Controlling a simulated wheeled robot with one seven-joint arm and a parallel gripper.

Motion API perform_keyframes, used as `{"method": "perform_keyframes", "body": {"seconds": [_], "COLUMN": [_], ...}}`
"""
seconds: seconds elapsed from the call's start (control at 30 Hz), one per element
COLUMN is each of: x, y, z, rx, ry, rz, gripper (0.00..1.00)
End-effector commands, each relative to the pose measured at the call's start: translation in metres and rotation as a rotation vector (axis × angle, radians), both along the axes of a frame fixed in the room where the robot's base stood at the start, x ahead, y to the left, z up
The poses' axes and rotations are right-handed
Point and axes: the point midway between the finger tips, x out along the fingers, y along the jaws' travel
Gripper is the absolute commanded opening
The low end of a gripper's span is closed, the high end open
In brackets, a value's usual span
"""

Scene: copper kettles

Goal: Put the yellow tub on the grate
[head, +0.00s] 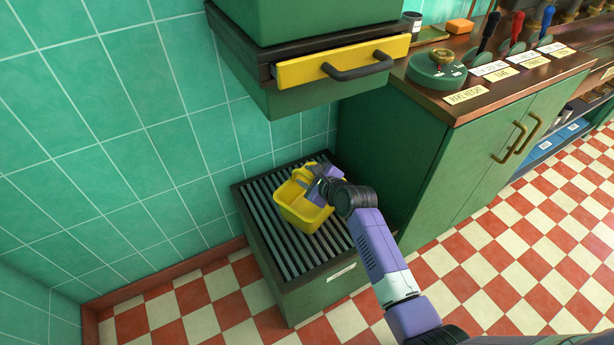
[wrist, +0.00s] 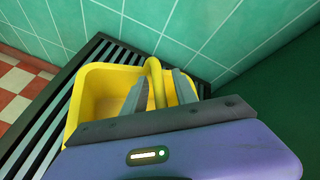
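The yellow tub (head: 303,214) is upright on the dark slatted grate (head: 262,222), over its middle; any small gap beneath it cannot be told. It also shows in the wrist view (wrist: 90,92). Its curved yellow handle rises between the two grey fingers of my gripper (wrist: 160,80). The fingers stand apart, with a visible gap between the handle and the right finger, so the gripper looks open around the handle. In the head view my gripper (head: 318,182) reaches down over the tub's right side and hides part of it.
The grate tops a low green box against the tiled wall. A green cabinet (head: 390,160) stands close on the right. A green unit with a yellow drawer front (head: 340,62) overhangs behind the grate. Checkered floor (head: 480,270) is open in front.

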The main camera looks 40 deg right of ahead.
Motion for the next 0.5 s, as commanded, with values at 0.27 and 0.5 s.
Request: {"method": "perform_keyframes", "body": {"seconds": [0.27,0.5], "x": [0.0,-0.031], "y": [0.0,0.008], "z": [0.004,0.022], "rx": [0.0,0.002], "ry": [-0.001,0.0], "rz": [0.0,-0.002], "gripper": [0.34,0.34]}}
